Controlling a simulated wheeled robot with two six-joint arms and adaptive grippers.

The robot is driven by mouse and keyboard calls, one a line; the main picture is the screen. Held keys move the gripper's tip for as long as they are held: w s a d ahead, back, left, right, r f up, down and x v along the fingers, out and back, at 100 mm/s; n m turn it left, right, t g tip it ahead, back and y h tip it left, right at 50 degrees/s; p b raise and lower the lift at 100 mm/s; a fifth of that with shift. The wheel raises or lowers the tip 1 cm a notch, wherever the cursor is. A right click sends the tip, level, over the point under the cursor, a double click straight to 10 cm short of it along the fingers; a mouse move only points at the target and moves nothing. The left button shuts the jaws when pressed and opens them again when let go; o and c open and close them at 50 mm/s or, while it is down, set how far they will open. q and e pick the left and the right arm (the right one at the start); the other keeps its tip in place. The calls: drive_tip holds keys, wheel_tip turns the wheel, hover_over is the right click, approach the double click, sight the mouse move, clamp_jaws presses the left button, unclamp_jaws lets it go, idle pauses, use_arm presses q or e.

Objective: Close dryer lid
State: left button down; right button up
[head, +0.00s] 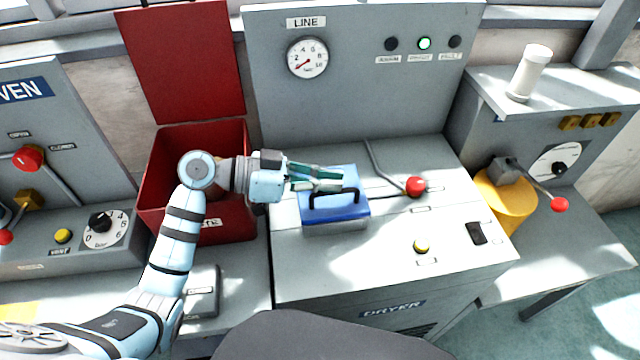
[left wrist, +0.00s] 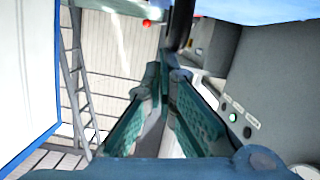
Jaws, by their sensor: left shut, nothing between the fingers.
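The dryer (head: 395,270) is a grey cabinet with its name on the front. Its blue lid (head: 345,213) with a black handle (head: 313,207) appears to lie low over the grey box on the dryer's top. I cannot tell whether it is fully seated. My left gripper (head: 342,179) is shut and empty, its teal fingers over the lid's back part, close behind the handle. I cannot tell whether they touch it. In the left wrist view the shut fingers (left wrist: 165,78) point towards a dark bar, and a blue surface fills the top right. My right gripper is out of view.
An open red bin (head: 232,222) stands left of the dryer, under my left wrist. A red-knobbed lever (head: 414,187) and a yellow button (head: 421,246) are right of the lid. A white cylinder (head: 530,72) stands on the right machine.

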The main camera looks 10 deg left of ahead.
use_arm(q)
drive_tip(key=shift+a+f, duration=0.1)
drive_tip(key=shift+f, duration=0.1)
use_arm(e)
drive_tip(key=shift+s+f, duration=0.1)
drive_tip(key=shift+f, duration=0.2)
use_arm(q)
drive_tip(key=shift+r, duration=0.15)
drive_tip(key=r+p, duration=0.2)
drive_tip(key=r, duration=0.1)
drive_tip(key=r+p, duration=0.1)
drive_tip(key=shift+w+a+r, duration=0.2)
drive_tip(key=shift+w, duration=0.1)
drive_tip(key=b+v, duration=0.2)
drive_tip(key=v, duration=0.7)
drive_tip(key=shift+a+f, duration=0.3)
drive_tip(key=shift+a, duration=0.15)
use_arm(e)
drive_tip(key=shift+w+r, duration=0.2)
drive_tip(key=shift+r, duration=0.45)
use_arm(q)
drive_tip(key=shift+s, duration=0.1)
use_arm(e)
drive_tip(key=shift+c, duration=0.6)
